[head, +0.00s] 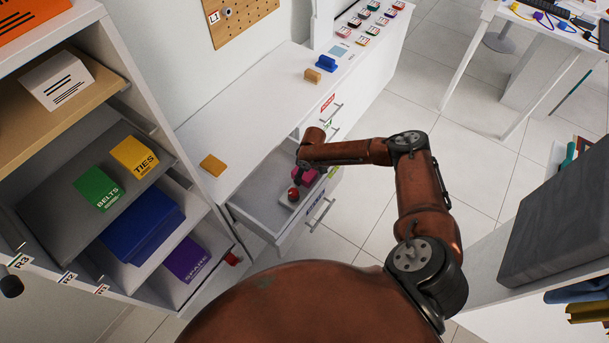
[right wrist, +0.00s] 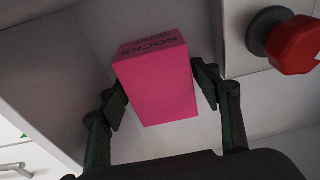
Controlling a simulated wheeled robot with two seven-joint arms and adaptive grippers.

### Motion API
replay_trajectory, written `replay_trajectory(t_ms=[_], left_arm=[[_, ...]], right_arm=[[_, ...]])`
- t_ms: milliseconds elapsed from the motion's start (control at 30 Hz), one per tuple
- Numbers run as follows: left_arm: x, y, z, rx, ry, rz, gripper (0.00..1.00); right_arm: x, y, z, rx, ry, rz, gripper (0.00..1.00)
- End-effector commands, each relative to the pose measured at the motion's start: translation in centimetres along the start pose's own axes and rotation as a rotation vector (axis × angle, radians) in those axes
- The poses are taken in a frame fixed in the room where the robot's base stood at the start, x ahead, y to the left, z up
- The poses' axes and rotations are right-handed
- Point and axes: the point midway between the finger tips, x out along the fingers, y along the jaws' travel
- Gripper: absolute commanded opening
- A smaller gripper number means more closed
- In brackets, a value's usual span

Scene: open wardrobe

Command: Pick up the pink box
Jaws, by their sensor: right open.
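The pink box (head: 306,176) lies in an open drawer (head: 262,195) of the white cabinet, partly hidden by my right gripper (head: 302,166) in the head view. In the right wrist view the pink box (right wrist: 156,84) shows dark lettering reading SOCKS on one side. My right gripper (right wrist: 163,92) is open, with one finger on each side of the box. The right finger looks very close to the box; I cannot tell whether it touches. My left gripper is not in view.
A red knob-like object (head: 293,194) is beside the box in the drawer; it also shows in the right wrist view (right wrist: 295,45). The drawer walls are close around the gripper. Shelves with a green box (head: 98,188) and a yellow box (head: 134,156) stand at left.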

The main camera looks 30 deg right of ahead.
Motion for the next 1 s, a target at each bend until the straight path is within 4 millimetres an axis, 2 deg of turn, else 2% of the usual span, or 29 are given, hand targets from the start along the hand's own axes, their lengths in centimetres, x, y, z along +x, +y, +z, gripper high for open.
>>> replay_trajectory(t_ms=[433,900,1000], left_arm=[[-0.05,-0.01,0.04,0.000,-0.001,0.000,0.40],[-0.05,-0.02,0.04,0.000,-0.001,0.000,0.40],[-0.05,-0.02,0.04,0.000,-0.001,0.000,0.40]], right_arm=[[0.24,0.01,0.02,0.000,0.000,0.000,0.58],[0.25,0.01,0.05,0.000,0.000,0.000,0.26],[0.23,0.02,0.02,0.001,0.000,0.000,0.22]])
